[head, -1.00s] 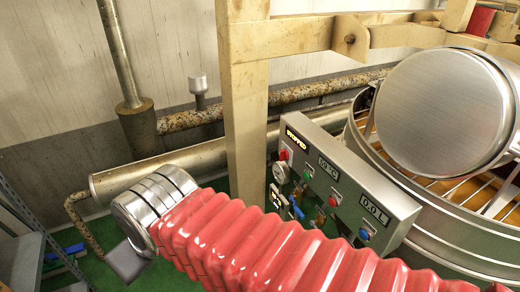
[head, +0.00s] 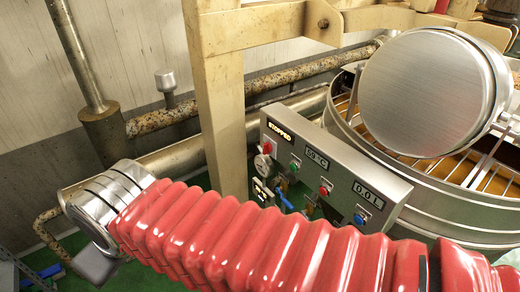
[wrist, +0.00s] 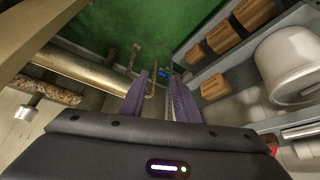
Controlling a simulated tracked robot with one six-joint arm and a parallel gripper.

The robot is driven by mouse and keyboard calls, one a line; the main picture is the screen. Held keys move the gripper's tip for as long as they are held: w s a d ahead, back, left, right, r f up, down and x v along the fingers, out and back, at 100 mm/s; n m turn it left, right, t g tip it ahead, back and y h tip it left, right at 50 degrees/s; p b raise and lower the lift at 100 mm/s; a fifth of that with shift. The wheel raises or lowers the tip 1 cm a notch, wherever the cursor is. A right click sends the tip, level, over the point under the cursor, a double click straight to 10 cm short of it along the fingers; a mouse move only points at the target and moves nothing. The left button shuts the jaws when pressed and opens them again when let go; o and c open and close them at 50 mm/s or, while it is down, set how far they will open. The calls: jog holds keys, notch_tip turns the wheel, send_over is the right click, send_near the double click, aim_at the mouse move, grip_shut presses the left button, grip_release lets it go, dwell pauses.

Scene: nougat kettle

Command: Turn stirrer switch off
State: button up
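The control panel (head: 338,178) is a grey metal box beside the kettle (head: 350,125). Its upper-left display (head: 279,132) reads STOPPED. Just below that display is a red switch (head: 267,147); its exact position is too small to read. Green (head: 294,166), red (head: 324,190) and blue (head: 361,218) buttons run down to the right. My red-sleeved arm crosses in front of the panel's lower part. My gripper (wrist: 160,78) shows in the wrist view with its two purple fingers apart and nothing between them. It points at the green floor, away from the panel, which is not seen there.
A beige post (head: 215,100) stands just left of the panel. A blue-handled valve (head: 283,198) and a gauge sit below the panel. Rusty pipes (head: 185,112) run along the wall. In the wrist view, shelves hold brown blocks (wrist: 215,87) and a white pot (wrist: 290,60).

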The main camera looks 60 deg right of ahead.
jog(key=w+d+f+n+g+h, duration=0.1)
jog(key=d+f+g+h, duration=0.15)
jog(key=d, duration=0.45)
jog(key=w+d+f+n+g+h, duration=0.1)
jog(key=d+f+g+h, duration=0.15)
jog(key=d, duration=0.45)
jog(key=n+g+h, duration=0.9)
jog(key=n+h, duration=0.2)
send_near(266, 149)
jog(key=w+v, duration=0.1)
jog(key=v, duration=0.5)
jog(key=shift+s+d+r, duration=0.3)
jog(key=shift+r, duration=0.05)
jog(key=x, duration=1.3)
jog(key=shift+d, duration=0.4)
jog(key=shift+s, duration=0.15)
jog(key=shift+c, duration=0.5)
grip_shut()
